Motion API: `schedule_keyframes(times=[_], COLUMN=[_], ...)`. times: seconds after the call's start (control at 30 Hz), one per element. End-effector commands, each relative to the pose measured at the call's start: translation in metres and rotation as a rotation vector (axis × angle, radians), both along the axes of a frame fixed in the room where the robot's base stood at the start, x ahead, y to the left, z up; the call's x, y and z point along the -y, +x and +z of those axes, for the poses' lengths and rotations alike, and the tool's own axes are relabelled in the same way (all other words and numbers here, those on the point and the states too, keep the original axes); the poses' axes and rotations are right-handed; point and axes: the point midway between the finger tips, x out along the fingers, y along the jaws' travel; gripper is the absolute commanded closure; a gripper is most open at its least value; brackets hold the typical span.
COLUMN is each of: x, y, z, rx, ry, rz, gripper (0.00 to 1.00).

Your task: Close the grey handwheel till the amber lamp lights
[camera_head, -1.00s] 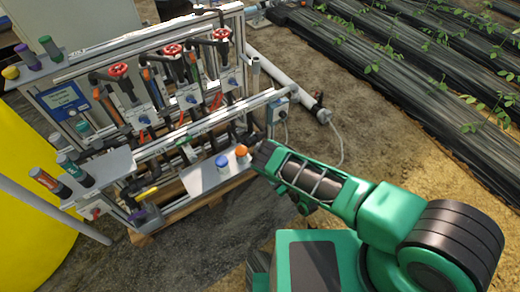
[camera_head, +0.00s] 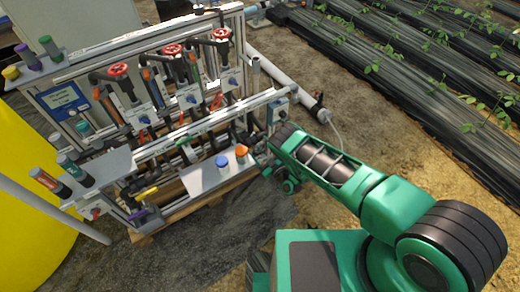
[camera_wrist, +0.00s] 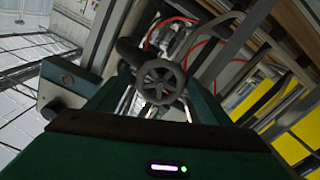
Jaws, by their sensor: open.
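The grey handwheel (camera_wrist: 163,82), a round spoked wheel, is near the middle of the wrist view, in front of dark pipework. My gripper (camera_wrist: 152,104) is open, with its dark green jaws left and right of the wheel in that view. I see no clear contact, and the remaining gap is hard to judge. In the head view my gripper (camera_head: 267,163) is at the skid's right end; the grey handwheel is not clearly visible there. I cannot pick out an amber lamp or its state.
Red handwheels (camera_head: 172,49) stand along the skid's upper pipes. A shelf (camera_head: 203,176) holds a blue-capped jar (camera_head: 222,163) and an orange-capped one (camera_head: 241,153), close to my gripper. A white pipe (camera_head: 283,77) runs behind.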

Motion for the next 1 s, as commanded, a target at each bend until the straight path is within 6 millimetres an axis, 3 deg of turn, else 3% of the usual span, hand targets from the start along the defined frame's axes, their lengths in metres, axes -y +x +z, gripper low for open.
schedule_keyframes(times=[0.23, 0.4, 0.73, 1.0], x=[-0.0002, 0.0001, 0.0007, 0.0015], y=[0.0007, 0.0007, 0.0008, 0.0012], z=[0.0002, 0.0002, 0.0003, 0.0009], rx=[0.000, 0.000, -0.018, -0.103], ry=[0.000, 0.000, 0.028, 0.156], rz=[-0.001, -0.001, -0.002, -0.002], gripper=[0.26, 0.67, 0.68, 0.68])
